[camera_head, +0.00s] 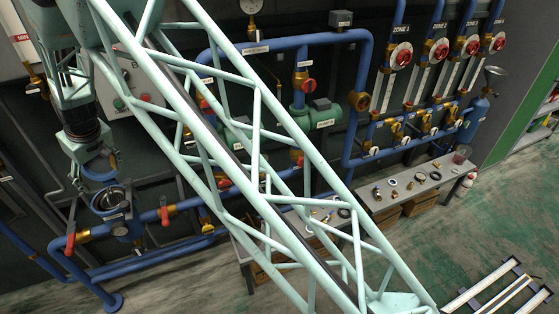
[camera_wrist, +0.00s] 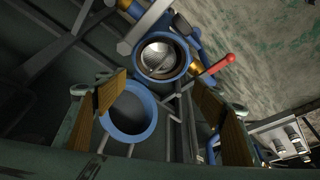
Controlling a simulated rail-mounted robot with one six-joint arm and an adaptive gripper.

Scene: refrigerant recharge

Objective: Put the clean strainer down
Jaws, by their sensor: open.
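The strainer (camera_wrist: 157,58) shows as a silvery mesh cup inside the round, blue-rimmed housing (camera_wrist: 138,69) in the wrist view. In the head view the housing (camera_head: 112,215) stands at the lower left on the blue pipe; its opening is dark and the strainer is hard to make out. A blue ring (camera_wrist: 130,137), which looks like the housing's raised cover, lies in the wrist view between my fingers and nearer the camera. My gripper (camera_wrist: 160,84) is open, with tan pads apart and nothing visibly held. In the head view its fingers are small and unclear.
Red-handled valves (camera_head: 70,243) and blue pipes (camera_head: 165,270) lie close around the housing. A bench (camera_head: 395,207) with several small parts stands to the right. My lattice arm hides much of the middle. Green floor (camera_head: 440,255) is open at right.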

